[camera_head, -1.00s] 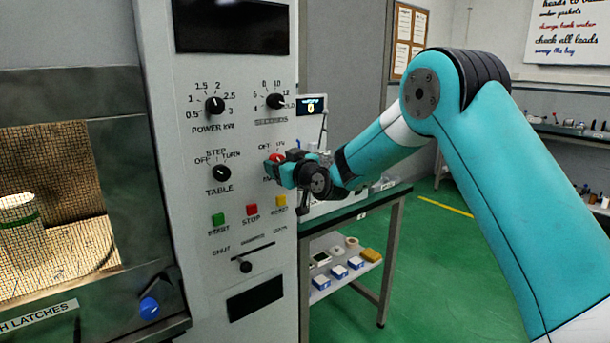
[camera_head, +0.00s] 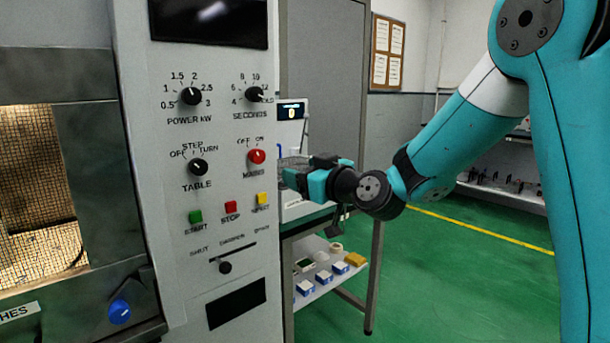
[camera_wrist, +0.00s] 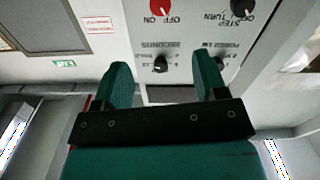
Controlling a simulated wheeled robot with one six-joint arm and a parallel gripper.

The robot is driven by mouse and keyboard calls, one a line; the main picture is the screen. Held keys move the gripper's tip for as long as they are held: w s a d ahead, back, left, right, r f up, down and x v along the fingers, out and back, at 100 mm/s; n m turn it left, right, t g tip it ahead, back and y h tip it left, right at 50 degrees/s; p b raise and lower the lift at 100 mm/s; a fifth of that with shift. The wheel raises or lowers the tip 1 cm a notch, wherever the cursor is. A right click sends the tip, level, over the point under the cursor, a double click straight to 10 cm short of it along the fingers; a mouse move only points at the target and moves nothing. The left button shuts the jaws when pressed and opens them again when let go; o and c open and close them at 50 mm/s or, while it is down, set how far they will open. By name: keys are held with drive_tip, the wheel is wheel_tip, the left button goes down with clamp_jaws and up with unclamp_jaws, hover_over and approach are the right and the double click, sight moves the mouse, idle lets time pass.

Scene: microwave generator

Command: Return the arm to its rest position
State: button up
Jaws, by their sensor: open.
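My arm reaches in from the right in the head view, its teal and white links bent at the elbow. My gripper (camera_head: 290,178) is in front of the bench, just right of the panel's edge and apart from the red MAINS knob (camera_head: 257,156). In the wrist view my gripper (camera_wrist: 162,80) shows two green fingers spread wide with nothing between them. The grey control panel (camera_head: 215,105) stands to the left. The wrist view shows the panel upside down, with the red knob (camera_wrist: 160,8) at the top.
The panel carries a power knob (camera_head: 190,96), a seconds knob (camera_head: 254,94), a table knob (camera_head: 197,168) and a damper slider (camera_head: 225,267). A bench with a lower shelf (camera_head: 318,292) stands behind my gripper. Green floor (camera_head: 450,290) is open to the right.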

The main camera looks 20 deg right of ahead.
drive_tip(key=s+a+r+n+g+y+p, duration=0.1)
drive_tip(key=s+a+n+g+y+p, duration=0.3)
drive_tip(key=s+a+g, duration=0.6)
drive_tip(key=s+f+m+g+h+p, duration=0.1)
drive_tip(key=s+g+h+p, duration=0.4)
drive_tip(key=s, duration=1.8)
drive_tip(key=shift+s+m+g, duration=0.2)
drive_tip(key=shift+m+g, duration=0.6)
drive_tip(key=shift+g, duration=0.3)
drive_tip(key=shift+d, duration=0.1)
